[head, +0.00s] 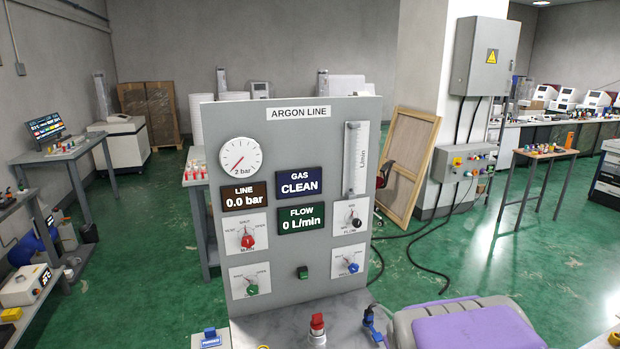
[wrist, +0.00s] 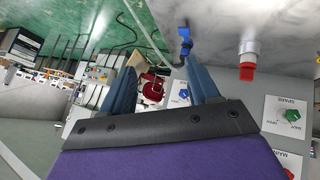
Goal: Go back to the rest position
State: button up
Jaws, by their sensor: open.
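My gripper (wrist: 159,72) shows in the wrist view with its two blue-grey fingers apart and nothing held between them. The purple and grey part of my own arm (head: 475,325) is at the lower right of the head view. The grey ARGON LINE panel (head: 290,235) stands in front of me. Its displays read 0.0 bar, CLEAN and 0 L/min. The wrist view is turned over and shows panel knobs at its right edge, including a green one (wrist: 292,115). My fingers appear apart from the panel.
A red-capped fitting (head: 317,325) and a blue valve (head: 370,322) stand on the ledge before the panel. A wooden frame (head: 408,165) leans behind it on the right. Side tables (head: 540,153) stand further back. Green floor is open on both sides; dark cables cross it at right.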

jog(key=s+a+m+g, duration=0.2)
jog(key=s+g, duration=0.2)
jog(key=s, duration=0.9)
jog(key=shift+s+r+y, duration=0.15)
jog(key=shift+s+y, duration=0.15)
jog(key=shift+y, duration=0.1)
jog(key=s+a+g, duration=0.1)
jog(key=s+g, duration=0.1)
jog(key=s, duration=0.4)
jog(key=s+a+r+g+y, duration=0.1)
jog(key=s+a+g, duration=0.1)
jog(key=s, duration=0.5)
jog(key=s+a+m+g, duration=0.1)
jog(key=s+a, duration=0.1)
jog(key=s, duration=0.5)
jog(key=shift+s+r+g+y, duration=0.2)
jog(key=shift+r+g+y, duration=0.15)
jog(key=shift+g+y, duration=0.05)
